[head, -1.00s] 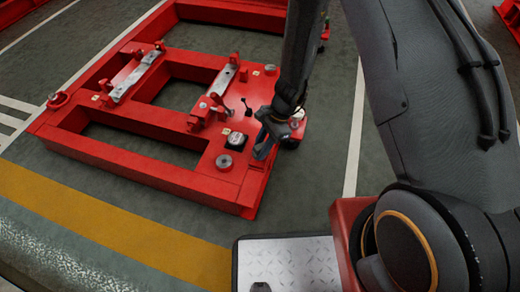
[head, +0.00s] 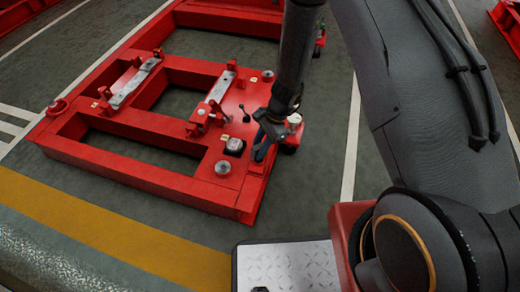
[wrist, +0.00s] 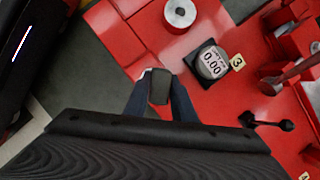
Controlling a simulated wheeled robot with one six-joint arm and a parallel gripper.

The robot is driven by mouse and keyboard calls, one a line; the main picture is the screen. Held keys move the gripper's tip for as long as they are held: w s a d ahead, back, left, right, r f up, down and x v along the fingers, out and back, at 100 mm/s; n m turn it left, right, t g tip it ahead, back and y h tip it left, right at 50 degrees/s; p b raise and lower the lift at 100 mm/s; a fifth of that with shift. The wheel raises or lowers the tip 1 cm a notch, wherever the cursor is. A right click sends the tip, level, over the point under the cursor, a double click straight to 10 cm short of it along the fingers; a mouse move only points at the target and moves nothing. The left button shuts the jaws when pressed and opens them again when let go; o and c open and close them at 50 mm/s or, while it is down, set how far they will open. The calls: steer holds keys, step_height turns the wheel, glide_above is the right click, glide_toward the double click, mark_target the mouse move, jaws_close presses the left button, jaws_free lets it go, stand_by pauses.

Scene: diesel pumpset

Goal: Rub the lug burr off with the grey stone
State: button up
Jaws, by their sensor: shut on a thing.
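My gripper (wrist: 160,92) is shut on a dark grey block, the grey stone (wrist: 160,86), held between its two dark blue fingers. In the head view my gripper (head: 262,150) is low over the near right corner of the red frame (head: 150,178), right of the dial gauge (head: 235,146). I cannot tell whether the stone touches the frame. A small pale spot (wrist: 146,72) shows at the stone's left side in the wrist view. I cannot make out the lug burr for certain; the stone and fingers hide the surface under them.
The gauge, reading 0.00 (wrist: 212,62), and a round metal boss (wrist: 180,13) stand close by. A black lever (wrist: 268,122) lies to the right. Upright red brackets (head: 200,118) with a grey bar stand farther left on the frame.

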mark_target(256, 163)
steer(key=shift+s+a+f+p, duration=0.1)
steer(key=shift+s+a+p, duration=0.1)
steer(key=shift+s, duration=0.4)
steer(key=shift+s+a+f+p, duration=0.1)
steer(key=shift+s+a, duration=0.05)
steer(key=shift+s, duration=0.4)
steer(key=shift+s+a+r+p, duration=0.15)
steer(key=shift+s+p, duration=0.15)
steer(key=shift+s, duration=0.2)
steer(key=shift+w, duration=0.1)
steer(key=shift+w, duration=0.55)
steer(key=shift+w+d+p, duration=0.35)
steer(key=shift+w+p, duration=0.05)
steer(key=shift+w, duration=0.1)
steer(key=shift+w+d, duration=0.15)
steer(key=shift+w, duration=0.35)
